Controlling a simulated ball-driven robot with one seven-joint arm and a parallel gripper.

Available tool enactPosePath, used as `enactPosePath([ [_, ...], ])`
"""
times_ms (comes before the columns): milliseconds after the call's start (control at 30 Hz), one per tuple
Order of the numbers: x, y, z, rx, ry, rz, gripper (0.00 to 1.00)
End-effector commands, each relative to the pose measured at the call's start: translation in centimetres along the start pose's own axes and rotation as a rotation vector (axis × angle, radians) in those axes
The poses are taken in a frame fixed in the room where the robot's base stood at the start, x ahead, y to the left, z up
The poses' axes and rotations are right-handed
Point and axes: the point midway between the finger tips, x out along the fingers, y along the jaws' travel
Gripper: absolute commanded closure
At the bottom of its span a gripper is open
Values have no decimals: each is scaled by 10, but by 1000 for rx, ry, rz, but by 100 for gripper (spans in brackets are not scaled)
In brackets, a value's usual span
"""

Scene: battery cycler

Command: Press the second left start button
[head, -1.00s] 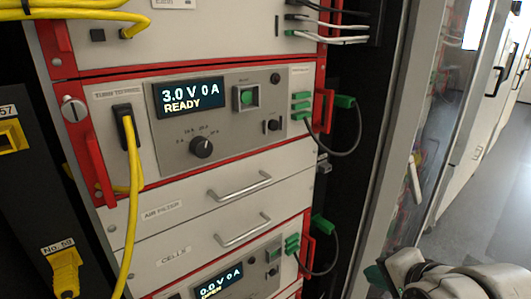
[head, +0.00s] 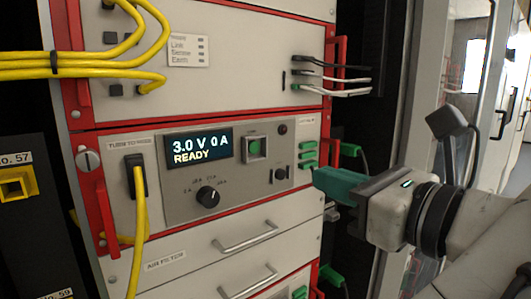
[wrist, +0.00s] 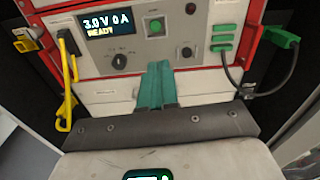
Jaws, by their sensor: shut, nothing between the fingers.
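A green start button (head: 254,147) in a square frame sits on the grey panel of the upper cycler unit, right of its display (head: 199,147), which reads 3.0 V 0 A READY. The button also shows in the wrist view (wrist: 155,26), above my fingers. My gripper (head: 318,178) has green fingers, shut and empty. In the head view it is right of and lower than the button, in front of the panel's right side. In the wrist view my gripper (wrist: 157,66) points at the panel below the button, apart from it. The lower unit is mostly out of frame.
A black knob (head: 208,196) and a small switch (head: 280,174) are on the same panel. Green plugs (head: 308,155) and a cable loop (wrist: 238,85) are at the right. Yellow cables (head: 140,230) hang at the left. Drawer handles (head: 246,238) stick out below.

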Motion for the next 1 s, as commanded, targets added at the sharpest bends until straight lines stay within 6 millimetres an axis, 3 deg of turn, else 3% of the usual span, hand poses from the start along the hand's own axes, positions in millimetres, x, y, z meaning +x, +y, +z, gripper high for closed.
enactPosePath([
  [167,0,4,8,77,-29,14,100],
  [567,2,4,8,79,-28,15,100],
  [767,25,5,10,78,-24,18,100],
  [1000,72,6,12,78,-24,18,100],
])
